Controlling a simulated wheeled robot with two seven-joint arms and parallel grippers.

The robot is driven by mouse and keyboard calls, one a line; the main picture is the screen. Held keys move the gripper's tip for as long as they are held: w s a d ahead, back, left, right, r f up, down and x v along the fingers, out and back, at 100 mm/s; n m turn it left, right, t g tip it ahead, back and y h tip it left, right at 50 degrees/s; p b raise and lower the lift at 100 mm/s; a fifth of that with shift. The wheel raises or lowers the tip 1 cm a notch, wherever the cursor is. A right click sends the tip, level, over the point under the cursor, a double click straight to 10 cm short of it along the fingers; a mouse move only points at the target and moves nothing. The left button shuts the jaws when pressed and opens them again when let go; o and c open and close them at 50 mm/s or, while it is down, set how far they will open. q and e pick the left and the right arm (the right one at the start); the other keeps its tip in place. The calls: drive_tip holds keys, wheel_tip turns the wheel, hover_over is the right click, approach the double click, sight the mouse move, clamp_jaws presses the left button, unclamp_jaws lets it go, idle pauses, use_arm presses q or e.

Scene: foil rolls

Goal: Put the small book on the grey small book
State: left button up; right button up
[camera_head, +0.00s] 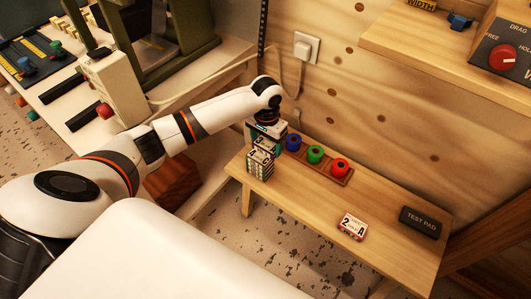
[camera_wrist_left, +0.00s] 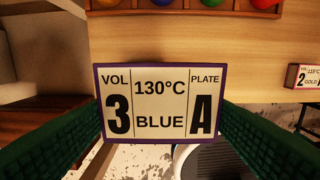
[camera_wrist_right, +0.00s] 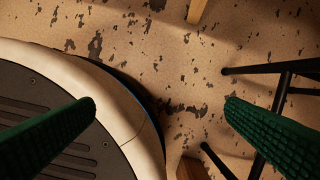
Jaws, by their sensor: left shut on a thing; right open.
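My left gripper (camera_head: 266,134) is at the left end of the wooden bench, pointing down. In the left wrist view its green fingers stand on either side of a small book (camera_wrist_left: 148,103) with purple edges, labelled VOL 3, 130°C, BLUE, PLATE A; they are shut on it. In the head view a small block of labelled books (camera_head: 260,164) shows below the gripper; I cannot tell where the held book ends. No clearly grey small book can be made out. Another small book (camera_head: 352,226), marked 2 and A with reddish edges, lies apart on the bench. My right gripper (camera_wrist_right: 162,105) is open and empty over the floor.
A wooden rack with blue (camera_head: 293,142), green (camera_head: 315,154) and red (camera_head: 340,166) rolls stands along the bench's back. A black test pad (camera_head: 420,222) lies at the right end. The bench (camera_head: 310,200) is clear in the middle. A shelf (camera_head: 455,60) overhangs the right.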

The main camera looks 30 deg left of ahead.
sight(266, 161)
use_arm(q)
wheel_tip(266, 161, down, 6)
drive_tip(key=shift+r+b, duration=0.25)
drive_tip(key=shift+b, duration=0.35)
drive_tip(key=shift+f, duration=0.2)
use_arm(e)
drive_tip(key=w+r, duration=0.1)
drive_tip(key=r, duration=0.1)
drive_tip(key=w+r, duration=0.2)
drive_tip(key=shift+a, duration=0.2)
use_arm(q)
drive_tip(key=o, duration=1)
drive_tip(key=shift+f, duration=0.1)
use_arm(e)
drive_tip(key=shift+f, duration=0.15)
use_arm(q)
wheel_tip(266, 161, up, 12)
drive_tip(key=p, duration=0.2)
drive_tip(key=shift+r+p, duration=0.2)
drive_tip(key=shift+p, duration=0.15)
use_arm(e)
drive_tip(key=s+f, duration=0.6)
drive_tip(key=shift+s+d+f, duration=0.15)
drive_tip(key=shift+d, duration=0.3)
use_arm(q)
drive_tip(key=shift+f, duration=0.1)
